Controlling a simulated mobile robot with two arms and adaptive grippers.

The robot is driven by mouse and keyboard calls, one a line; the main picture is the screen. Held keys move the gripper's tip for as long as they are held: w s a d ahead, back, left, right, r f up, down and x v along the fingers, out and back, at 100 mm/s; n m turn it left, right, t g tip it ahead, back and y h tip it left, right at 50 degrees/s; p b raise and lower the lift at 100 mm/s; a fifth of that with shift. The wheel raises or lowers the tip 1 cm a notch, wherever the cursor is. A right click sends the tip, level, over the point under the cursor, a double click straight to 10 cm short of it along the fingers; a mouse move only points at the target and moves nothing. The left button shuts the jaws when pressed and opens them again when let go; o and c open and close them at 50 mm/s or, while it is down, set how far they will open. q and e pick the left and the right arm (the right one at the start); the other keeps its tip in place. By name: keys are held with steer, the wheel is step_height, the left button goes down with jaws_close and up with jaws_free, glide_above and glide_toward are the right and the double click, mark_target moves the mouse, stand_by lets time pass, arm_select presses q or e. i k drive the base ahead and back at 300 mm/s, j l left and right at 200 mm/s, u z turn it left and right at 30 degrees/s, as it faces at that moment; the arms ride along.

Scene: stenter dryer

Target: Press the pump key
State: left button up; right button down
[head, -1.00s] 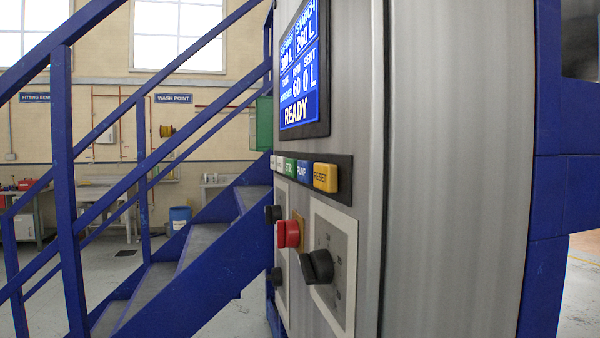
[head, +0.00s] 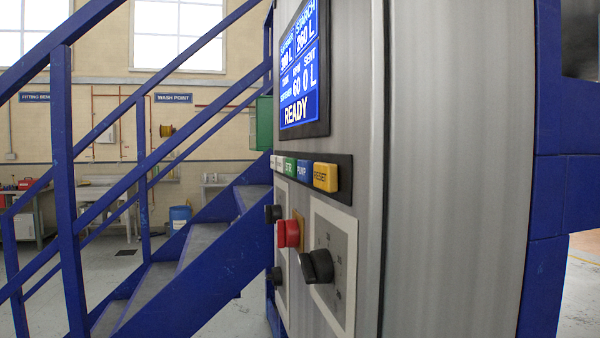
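The blue pump key (head: 304,174) sits in a row of keys on the steel control cabinet (head: 450,180), seen at a steep angle. The green key (head: 290,168) is on its left and the yellow reset key (head: 325,177) on its right. The screen (head: 300,65) above the row reads READY, with 60 and 0 L among its figures. Neither of my grippers shows in the head view.
Below the keys are a red push button (head: 289,233) and a black rotary knob (head: 317,266) on a dial plate. Blue stairs with a railing (head: 62,180) stand left of the cabinet. A blue drum (head: 180,219) stands farther back.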

mark_target(305, 168)
steer(key=k+j, duration=0.15)
steer(key=j, duration=0.2)
steer(key=k+j+u, duration=0.15)
steer(key=j, duration=0.25)
steer(key=k+j, duration=0.15)
steer(key=j, duration=0.2)
steer(key=k+j+u, duration=0.15)
steer(key=j, duration=0.65)
steer(key=k+u, duration=0.05)
steer(key=k, duration=0.05)
